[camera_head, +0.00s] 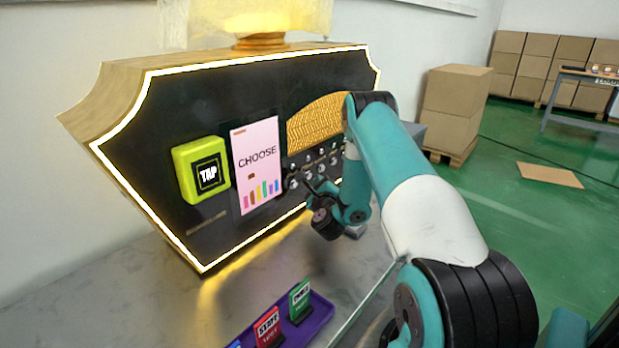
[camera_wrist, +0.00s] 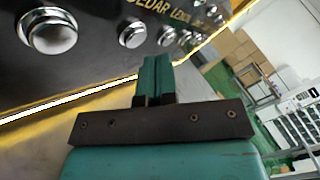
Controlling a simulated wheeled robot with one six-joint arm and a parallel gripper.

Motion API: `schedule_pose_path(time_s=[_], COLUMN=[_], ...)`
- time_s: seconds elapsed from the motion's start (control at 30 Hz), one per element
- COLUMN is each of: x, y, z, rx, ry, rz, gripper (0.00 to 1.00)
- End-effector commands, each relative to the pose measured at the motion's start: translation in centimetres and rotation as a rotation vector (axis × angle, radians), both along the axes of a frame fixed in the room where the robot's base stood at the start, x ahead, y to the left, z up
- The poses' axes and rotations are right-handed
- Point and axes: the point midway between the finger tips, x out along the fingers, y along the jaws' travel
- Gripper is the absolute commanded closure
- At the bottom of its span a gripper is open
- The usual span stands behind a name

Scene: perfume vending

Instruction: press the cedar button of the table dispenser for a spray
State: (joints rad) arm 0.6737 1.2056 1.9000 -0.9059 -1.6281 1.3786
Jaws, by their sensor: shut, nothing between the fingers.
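The table dispenser (camera_head: 215,110) is a dark panel with a wood body and a glowing edge. Its round silver buttons (camera_head: 293,184) sit in rows right of the pink CHOOSE screen (camera_head: 257,160). In the wrist view a partly cut label reading CEDAR (camera_wrist: 150,24) is on the dark panel, close to silver buttons, one of them here (camera_wrist: 132,35); I cannot tell which button it names. A larger silver button (camera_wrist: 48,32) is at the left. My gripper (camera_wrist: 153,66) is shut and empty, its teal fingers pointing towards the panel below the buttons. Contact is not visible.
A yellow TAP pad (camera_head: 201,170) is left of the screen. A purple tray (camera_head: 318,320) with small coloured signs lies on the table (camera_head: 190,310) in front. Cardboard boxes (camera_head: 455,105) stand on a pallet beyond. The table between tray and dispenser is mostly clear.

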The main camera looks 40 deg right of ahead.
Motion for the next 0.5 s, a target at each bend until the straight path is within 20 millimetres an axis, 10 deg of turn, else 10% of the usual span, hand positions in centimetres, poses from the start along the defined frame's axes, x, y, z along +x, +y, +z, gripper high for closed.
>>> schedule_pose_path(time_s=[0.5], x=[0.51], y=[0.03], z=[0.24], rx=[0.000], ry=[0.000], rz=[0.000], gripper=[1.00])
